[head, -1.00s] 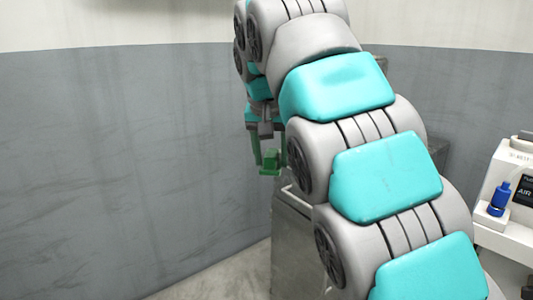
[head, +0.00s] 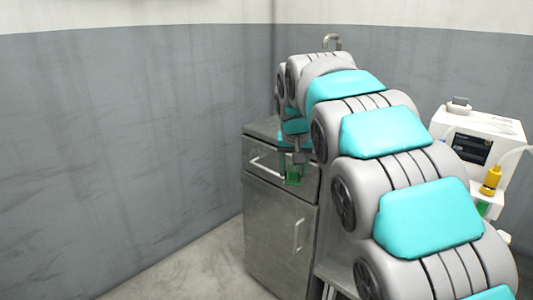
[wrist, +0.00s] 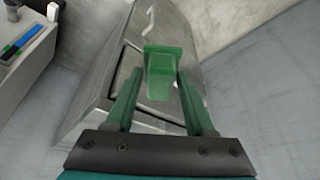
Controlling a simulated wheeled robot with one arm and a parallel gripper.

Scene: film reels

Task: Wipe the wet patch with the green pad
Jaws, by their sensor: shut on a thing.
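My gripper (head: 292,172) is shut on the green pad (head: 293,179), in front of the grey metal cabinet's upper part. In the wrist view, both green fingers of my gripper (wrist: 162,76) hold the pad (wrist: 163,72) from either side. The pad is a small block with a wider top piece, held in the air. I do not see the wet patch in either view. My arm hides part of the cabinet and what lies behind it.
The metal cabinet (head: 278,238) has a drawer and a door with bar handles. A white machine (head: 480,135) with a dark screen stands at right, a yellow fitting (head: 491,180) on it. Bare floor (head: 190,275) lies left. A pale counter (wrist: 25,75) shows in the wrist view.

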